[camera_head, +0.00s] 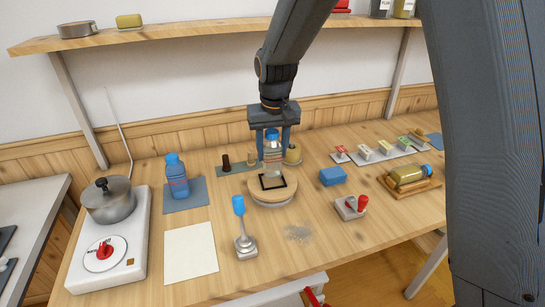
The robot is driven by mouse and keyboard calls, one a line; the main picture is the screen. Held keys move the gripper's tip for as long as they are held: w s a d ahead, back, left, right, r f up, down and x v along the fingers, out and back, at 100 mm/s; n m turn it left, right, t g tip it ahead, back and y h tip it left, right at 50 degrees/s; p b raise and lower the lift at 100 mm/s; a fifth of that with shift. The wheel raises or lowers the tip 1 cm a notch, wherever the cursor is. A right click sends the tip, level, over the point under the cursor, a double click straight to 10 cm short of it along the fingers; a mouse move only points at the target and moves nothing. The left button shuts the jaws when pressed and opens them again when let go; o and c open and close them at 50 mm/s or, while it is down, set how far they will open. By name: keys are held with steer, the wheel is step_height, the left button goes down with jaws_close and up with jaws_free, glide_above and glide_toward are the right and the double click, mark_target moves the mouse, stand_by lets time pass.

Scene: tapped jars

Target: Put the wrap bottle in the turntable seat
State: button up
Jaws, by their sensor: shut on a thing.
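The wrap bottle (271,156) is a pale, see-through bottle with a blue cap, and it stands upright between the fingers of my gripper (272,147). My gripper points down from above and is shut on it. The round wooden turntable (285,197) is directly below, with a black square frame (273,186) on top as its seat. The bottle's lower end is over or just at the back part of this frame. I cannot tell whether it touches the seat.
A blue bottle (176,179) stands on a mat to the left. A blue-topped tool (240,222), a blue block (332,176) and a red-handled device (351,207) surround the turntable. Small jars (293,154) stand close behind. A pot (111,202) sits far left; a lying jar (408,175) is right.

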mark_target(273, 134)
steer(key=shift+f, duration=1.4)
steer(key=o, duration=1.2)
steer(key=shift+f, duration=0.1)
steer(key=shift+o, duration=0.2)
steer(key=r, duration=0.4)
steer(key=s+r+b, duration=0.1)
steer(key=r, duration=0.3)
steer(key=r+b, duration=0.1)
steer(key=r, duration=0.3)
steer(key=shift+s+d, duration=0.2)
steer(key=shift+s, duration=0.15)
steer(key=s+d+f+m, duration=0.1)
steer(key=s+d+f, duration=0.5)
steer(key=s+d, duration=0.2)
steer(key=s+d+f+m+g, duration=0.1)
steer(key=s+d+f, duration=0.5)
steer(key=s, duration=0.7)
steer(key=d, duration=0.2)
steer(key=shift+d+f, duration=0.2)
steer(key=shift+d, duration=0.2)
